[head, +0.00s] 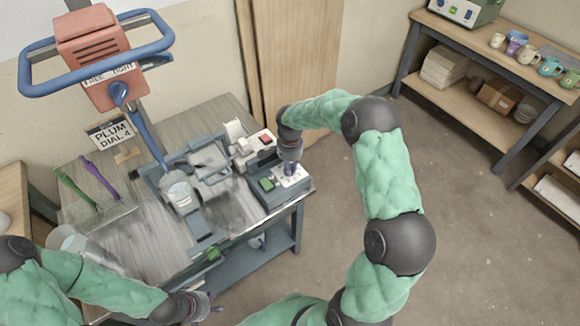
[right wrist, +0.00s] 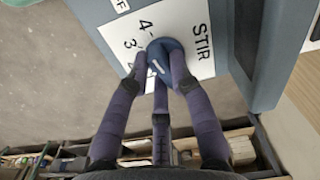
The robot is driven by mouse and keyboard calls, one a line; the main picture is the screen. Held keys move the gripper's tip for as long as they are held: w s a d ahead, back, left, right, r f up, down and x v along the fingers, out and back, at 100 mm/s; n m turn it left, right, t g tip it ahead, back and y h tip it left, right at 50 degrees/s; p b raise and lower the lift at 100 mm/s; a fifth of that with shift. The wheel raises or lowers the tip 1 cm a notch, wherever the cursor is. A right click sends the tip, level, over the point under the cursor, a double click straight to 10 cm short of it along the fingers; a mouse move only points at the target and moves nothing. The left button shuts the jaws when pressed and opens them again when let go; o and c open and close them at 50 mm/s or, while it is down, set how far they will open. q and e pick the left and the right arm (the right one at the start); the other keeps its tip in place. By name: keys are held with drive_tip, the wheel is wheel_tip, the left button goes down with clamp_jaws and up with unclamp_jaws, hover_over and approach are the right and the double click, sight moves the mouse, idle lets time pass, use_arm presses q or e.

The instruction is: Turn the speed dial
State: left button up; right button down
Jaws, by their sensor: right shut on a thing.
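The blue round speed dial (right wrist: 168,54) sits on a white panel marked STIR (right wrist: 198,40), with a 4 and a 3 beside the dial. My right gripper (right wrist: 162,66) is shut on the dial, its purple fingers around the knob. A short white mark shows on the dial's face; I cannot tell which number it points at. In the head view my right gripper (head: 290,169) is over the control box (head: 272,200) at the table's right end and hides the dial. A card (head: 110,134) reads PLUM DIAL 4. My left gripper (head: 203,305) is low, at the table's front; its opening is unclear.
A green button (head: 266,184) and a red switch (head: 265,139) are near my right gripper. Shelves with mugs (head: 528,50) stand at the right. The floor between is clear.

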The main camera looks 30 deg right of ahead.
drive_tip(key=shift+m, duration=0.4)
drive_tip(key=c, duration=1.1)
unclamp_jaws()
wheel_tip(320, 180, up, 12)
